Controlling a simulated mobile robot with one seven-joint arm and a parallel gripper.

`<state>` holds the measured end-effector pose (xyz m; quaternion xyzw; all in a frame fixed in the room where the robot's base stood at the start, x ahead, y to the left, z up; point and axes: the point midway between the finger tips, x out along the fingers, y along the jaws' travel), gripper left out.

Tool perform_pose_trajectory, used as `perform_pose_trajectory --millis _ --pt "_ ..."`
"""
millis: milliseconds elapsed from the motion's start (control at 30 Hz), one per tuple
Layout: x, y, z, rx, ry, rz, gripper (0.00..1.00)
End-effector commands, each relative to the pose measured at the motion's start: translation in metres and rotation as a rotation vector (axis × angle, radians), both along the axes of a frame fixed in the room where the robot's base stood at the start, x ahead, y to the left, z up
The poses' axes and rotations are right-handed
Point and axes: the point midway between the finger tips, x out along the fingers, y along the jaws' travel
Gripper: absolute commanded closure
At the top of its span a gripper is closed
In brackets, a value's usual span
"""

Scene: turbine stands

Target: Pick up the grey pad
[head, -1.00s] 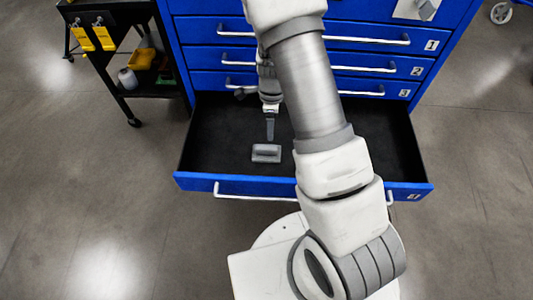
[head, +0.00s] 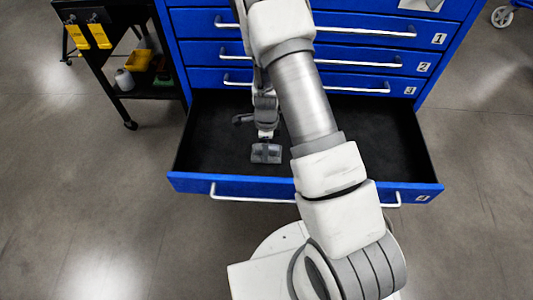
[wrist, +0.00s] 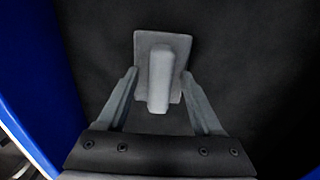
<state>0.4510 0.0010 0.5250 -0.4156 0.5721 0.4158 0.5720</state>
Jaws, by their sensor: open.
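The grey pad (wrist: 147,48) lies in the open bottom drawer (head: 219,182), on its black floor. It is a flat grey plate with a raised bar along its middle. In the wrist view my gripper (wrist: 160,82) is open, with one finger on each side of the bar. The fingertips overlap the plate's side edges in the picture; I cannot tell whether they touch it. In the head view the pad (head: 257,158) is partly covered by my gripper (head: 266,146), which is right above it.
The drawer's blue walls (wrist: 38,95) rise around the pad, with one wall at the left of the wrist view. Shut drawers (head: 350,52) with silver handles are stacked behind. A black cart (head: 150,90) stands at the left. The drawer floor around the pad is clear.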

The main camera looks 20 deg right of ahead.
Motion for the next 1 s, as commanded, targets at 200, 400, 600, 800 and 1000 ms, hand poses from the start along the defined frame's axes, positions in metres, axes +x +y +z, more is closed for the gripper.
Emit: perform_pose_trajectory --millis 200,400,600,800,1000 --pt "0.0003 -0.0002 0.0012 0.0 -0.001 0.0 0.42" --pt "0.0001 -0.0003 0.0013 0.0 0.0 0.0 0.78" --pt "0.0001 -0.0003 0.0013 0.0 0.0 0.0 1.0" --pt "0.0002 -0.0005 0.0014 0.0 0.0 0.0 1.0" --pt "0.0002 -0.0004 0.0014 0.0 0.0 0.0 1.0"
